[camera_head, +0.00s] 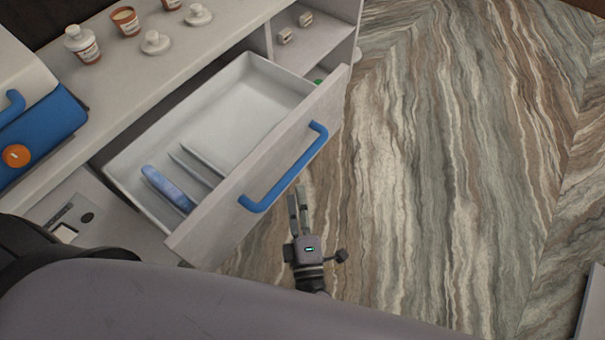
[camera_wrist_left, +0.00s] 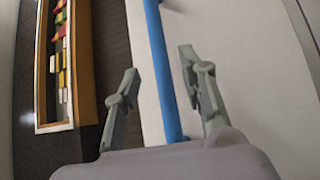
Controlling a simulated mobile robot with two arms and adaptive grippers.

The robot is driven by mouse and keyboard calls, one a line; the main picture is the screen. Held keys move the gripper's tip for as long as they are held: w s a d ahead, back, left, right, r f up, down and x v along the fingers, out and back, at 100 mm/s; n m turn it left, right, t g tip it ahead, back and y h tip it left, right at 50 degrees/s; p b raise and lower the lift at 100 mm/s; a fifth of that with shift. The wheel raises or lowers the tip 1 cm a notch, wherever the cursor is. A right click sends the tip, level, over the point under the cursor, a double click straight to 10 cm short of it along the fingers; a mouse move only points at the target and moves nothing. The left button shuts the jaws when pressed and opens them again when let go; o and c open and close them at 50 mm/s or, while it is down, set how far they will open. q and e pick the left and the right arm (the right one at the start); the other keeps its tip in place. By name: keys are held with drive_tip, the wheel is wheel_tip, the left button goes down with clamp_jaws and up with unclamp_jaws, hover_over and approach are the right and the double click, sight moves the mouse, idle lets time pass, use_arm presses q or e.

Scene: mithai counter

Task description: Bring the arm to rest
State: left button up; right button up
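My left gripper (camera_head: 298,192) is in front of the open drawer, its fingers pointing toward the drawer front. In the left wrist view the fingers (camera_wrist_left: 158,65) are spread apart with nothing held. The drawer's blue handle (camera_head: 285,172) is just beyond the fingertips; in the left wrist view the handle (camera_wrist_left: 160,65) shows behind the gap between them. I cannot tell whether a finger touches it. The white drawer (camera_head: 240,115) is pulled out and holds a blue object (camera_head: 168,188) in its left compartment. My right gripper is in neither view.
The counter top (camera_head: 185,60) carries several small jars, a blue item (camera_head: 45,130) with an orange knob, and lids. The open drawer juts into the space ahead. A framed colourful panel (camera_wrist_left: 58,60) shows in the left wrist view.

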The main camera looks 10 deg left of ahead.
use_arm(q)
drive_tip(key=s+d+f+m+g+h+p, duration=0.1)
drive_tip(key=d+f+m+g+h+p, duration=0.15)
drive_tip(key=f+m+h, duration=0.9)
drive_tip(key=s+a+f+m+g+y, duration=0.1)
drive_tip(key=s+f+m+g, duration=0.2)
drive_tip(key=f, duration=0.4)
drive_tip(key=s+a+f+m+g, duration=0.1)
drive_tip(key=s+f+m+g, duration=0.2)
drive_tip(key=f, duration=0.5)
drive_tip(key=s+a+f+m+g+y, duration=0.1)
drive_tip(key=s+a+f+m+g, duration=0.1)
drive_tip(key=s, duration=0.5)
drive_tip(key=s+a+f+m+g+y+p, duration=0.1)
drive_tip(key=s+a+f+g, duration=0.2)
drive_tip(key=s+a+f, duration=0.3)
drive_tip(key=s+a+f+m+g+y, duration=0.1)
drive_tip(key=s+a+f+m+g, duration=0.1)
drive_tip(key=s+a, duration=0.5)
wheel_tip(320, 180, down, 2)
drive_tip(key=shift+s+f+m+g+p, duration=0.25)
drive_tip(key=shift+s+m+g+p, duration=0.1)
drive_tip(key=shift+s+g, duration=0.55)
